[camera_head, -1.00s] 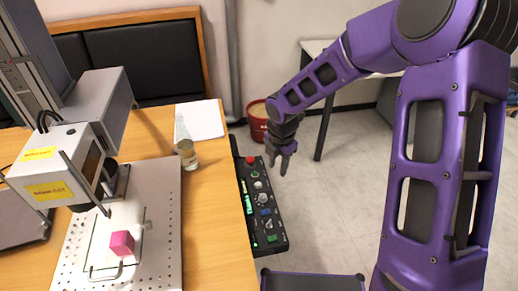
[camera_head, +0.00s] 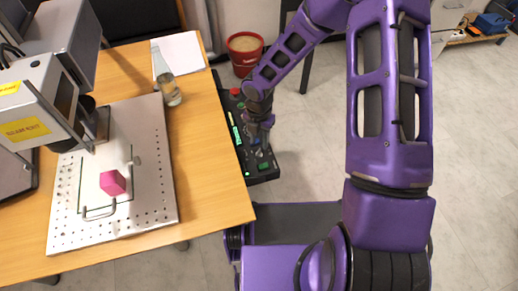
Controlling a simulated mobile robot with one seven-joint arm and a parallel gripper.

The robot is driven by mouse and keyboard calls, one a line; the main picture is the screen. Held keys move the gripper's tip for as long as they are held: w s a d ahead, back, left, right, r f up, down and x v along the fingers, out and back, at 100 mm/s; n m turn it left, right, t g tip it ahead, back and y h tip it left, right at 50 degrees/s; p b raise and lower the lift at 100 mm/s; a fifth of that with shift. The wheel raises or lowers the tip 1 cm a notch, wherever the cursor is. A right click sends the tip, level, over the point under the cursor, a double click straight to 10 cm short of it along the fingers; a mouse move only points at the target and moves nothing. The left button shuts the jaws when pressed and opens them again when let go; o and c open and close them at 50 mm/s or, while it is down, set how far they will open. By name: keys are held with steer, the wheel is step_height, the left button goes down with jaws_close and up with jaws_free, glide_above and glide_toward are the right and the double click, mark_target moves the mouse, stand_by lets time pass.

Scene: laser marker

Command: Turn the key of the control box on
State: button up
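The control box (camera_head: 262,174) is a long black panel beside the right edge of the wooden table. It has a red button (camera_head: 235,92) at its far end and lit green parts along its left side. My gripper (camera_head: 262,141) points down over the middle of the box. It hides several of the controls there. I cannot make out the key, and I cannot tell whether my fingers touch anything. The fingers are small and dark against the box, so their opening is unclear.
A red bucket (camera_head: 245,55) stands behind the box. The floor to the right is open.

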mark_target(259, 150)
steer(key=shift+f+b, duration=0.35)
steer(key=shift+f, duration=1.8)
steer(key=shift+c, duration=0.3)
jaws_close()
